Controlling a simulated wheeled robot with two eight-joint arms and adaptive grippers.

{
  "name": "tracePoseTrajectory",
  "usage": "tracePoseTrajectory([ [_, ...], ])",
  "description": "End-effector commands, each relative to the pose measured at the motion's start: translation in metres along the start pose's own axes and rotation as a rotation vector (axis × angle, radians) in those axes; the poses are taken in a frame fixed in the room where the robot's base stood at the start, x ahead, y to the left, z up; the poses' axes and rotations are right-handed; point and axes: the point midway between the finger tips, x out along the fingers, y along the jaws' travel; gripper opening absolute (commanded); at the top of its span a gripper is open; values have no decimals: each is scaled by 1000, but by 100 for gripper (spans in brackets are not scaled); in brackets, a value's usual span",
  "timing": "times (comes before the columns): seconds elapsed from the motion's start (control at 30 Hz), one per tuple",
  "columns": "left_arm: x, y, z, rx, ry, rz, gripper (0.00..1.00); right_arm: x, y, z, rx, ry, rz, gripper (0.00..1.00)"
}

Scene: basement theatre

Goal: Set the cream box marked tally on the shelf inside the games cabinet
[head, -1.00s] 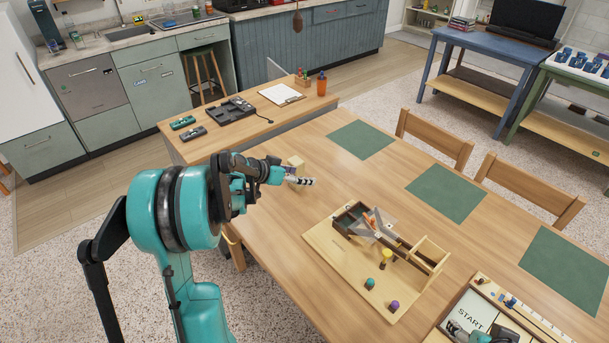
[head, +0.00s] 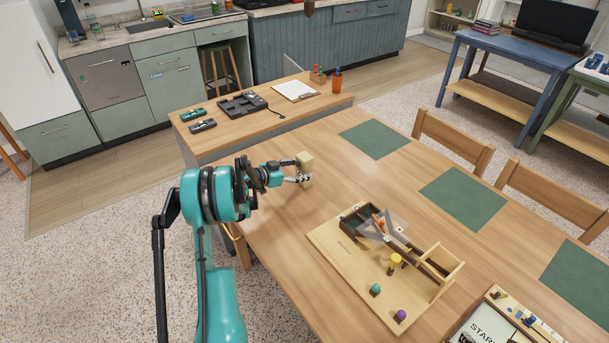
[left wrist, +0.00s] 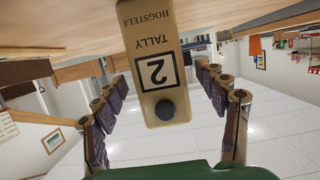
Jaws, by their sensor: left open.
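The cream box (head: 306,166) stands on the long wooden table near its far left edge. In the left wrist view the box (left wrist: 158,75) shows upside down, with TALLY, a framed 2 and a dark round knob on its face. My left gripper (head: 299,171) is open, with its fingers on either side of the box; in the left wrist view gaps show between the fingers (left wrist: 160,92) and the box. A grey-green cabinet door (head: 165,85) at the back left is shut; its small labels are too small to read surely. My right gripper is not clearly visible.
A wooden launcher board (head: 350,262) with coloured pegs lies right of my left arm. Green mats (head: 374,139) lie along the table. A side counter (head: 235,135) holds dark devices and a clipboard. Chairs line the right side. Speckled floor is clear at left.

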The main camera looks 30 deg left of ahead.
Motion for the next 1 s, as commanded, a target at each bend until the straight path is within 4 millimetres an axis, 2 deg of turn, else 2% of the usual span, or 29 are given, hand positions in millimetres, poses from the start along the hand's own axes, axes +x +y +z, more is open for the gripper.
tracePoseTrajectory([
  [0.03,9,0,3,1,0,1,72,5,0,4,0,0,0,63],
  [0.1,16,0,2,0,0,0,72,6,0,4,0,0,0,63],
  [0.3,16,-1,0,-1,0,-1,72,5,0,4,0,0,0,63],
  [0.33,16,-1,0,-1,0,-1,70,5,0,4,0,0,0,63],
  [0.5,16,0,0,-1,0,-1,25,5,0,4,0,0,0,63],
  [0.53,16,0,0,-1,0,-1,17,5,0,4,0,0,0,63],
  [0.57,16,0,0,-1,0,-1,14,5,0,4,0,0,0,63],
  [0.63,16,0,0,-1,0,-1,14,5,0,4,0,0,0,63],
  [0.67,16,0,0,-1,0,-1,9,5,0,4,0,0,0,63],
  [0.87,16,0,-1,-1,0,-1,9,5,0,3,0,0,0,63],
  [1.0,13,0,-10,-1,0,-1,9,0,0,0,0,0,0,63],
])
